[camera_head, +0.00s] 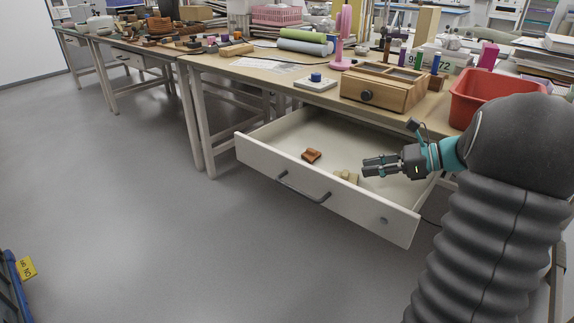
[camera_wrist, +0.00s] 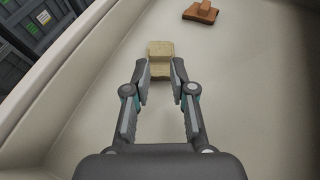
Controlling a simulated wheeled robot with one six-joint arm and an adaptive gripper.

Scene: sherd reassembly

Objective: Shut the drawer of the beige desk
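The drawer (camera_head: 325,196) of the beige desk (camera_head: 214,75) stands pulled far out, with its pale front panel, a dark bar handle (camera_head: 303,188) and a round lock facing the open floor. My gripper (camera_head: 366,167) is over the drawer's inside, behind the front panel. A reddish-brown piece (camera_head: 311,155) lies farther left in the drawer.
On the desktop above are a wooden box with a small drawer (camera_head: 387,86), a red bin (camera_head: 492,93), a pink stand (camera_head: 342,40) and rolled mats (camera_head: 304,42). The grey floor (camera_head: 150,220) in front of the drawer is clear. A yellow sign (camera_head: 26,268) is at lower left.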

